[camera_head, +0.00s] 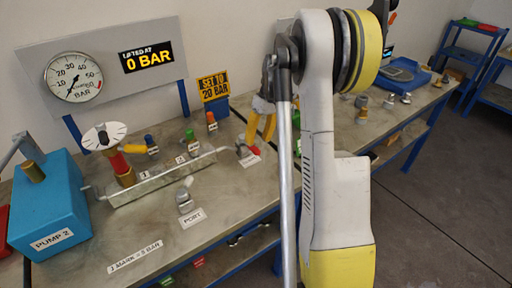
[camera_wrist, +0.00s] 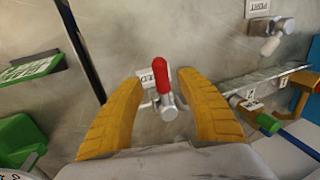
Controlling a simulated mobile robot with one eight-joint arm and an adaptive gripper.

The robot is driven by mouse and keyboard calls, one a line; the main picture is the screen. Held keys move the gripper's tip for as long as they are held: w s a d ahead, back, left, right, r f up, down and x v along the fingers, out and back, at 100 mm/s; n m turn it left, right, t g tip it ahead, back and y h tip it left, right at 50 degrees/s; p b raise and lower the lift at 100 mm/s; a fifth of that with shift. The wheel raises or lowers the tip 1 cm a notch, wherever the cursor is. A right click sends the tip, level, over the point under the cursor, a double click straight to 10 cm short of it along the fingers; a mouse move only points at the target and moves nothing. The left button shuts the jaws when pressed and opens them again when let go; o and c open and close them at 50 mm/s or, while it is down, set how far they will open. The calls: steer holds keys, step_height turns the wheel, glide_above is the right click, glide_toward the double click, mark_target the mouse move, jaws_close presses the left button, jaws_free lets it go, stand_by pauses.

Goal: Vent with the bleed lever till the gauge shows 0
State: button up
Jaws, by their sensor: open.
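The bleed lever has a red handle (camera_wrist: 160,75) on a grey metal fitting, with a partly hidden white label beside it. It also shows in the head view (camera_head: 254,150) on the bench. My gripper (camera_wrist: 162,88) is open, its yellow fingers on either side of the red handle. I cannot tell whether either finger touches it. In the head view my gripper (camera_head: 262,130) points down over the lever. The round gauge (camera_head: 73,77) hangs on the grey board. Its thin needle points to the lower left, near the low end; the exact reading is too small to tell.
A metal manifold (camera_head: 160,178) with coloured valves, a PORT fitting (camera_head: 185,200) and the blue PUMP 2 box (camera_head: 48,205) lie left of my arm.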

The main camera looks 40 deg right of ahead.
steer(key=v, duration=0.8)
steer(key=s+a+r+t+h, duration=0.1)
steer(key=s+a+r, duration=0.25)
steer(key=a, duration=0.55)
steer(key=s+a+r+t+h, duration=0.2)
steer(key=a+r, duration=0.2)
steer(key=a, duration=0.6)
steer(key=s+a+f+n+t, duration=0.1)
steer(key=s+a+f+t, duration=0.3)
steer(key=s+a, duration=0.7)
steer(key=shift+s+a, duration=0.25)
steer(key=shift+a, duration=0.4)
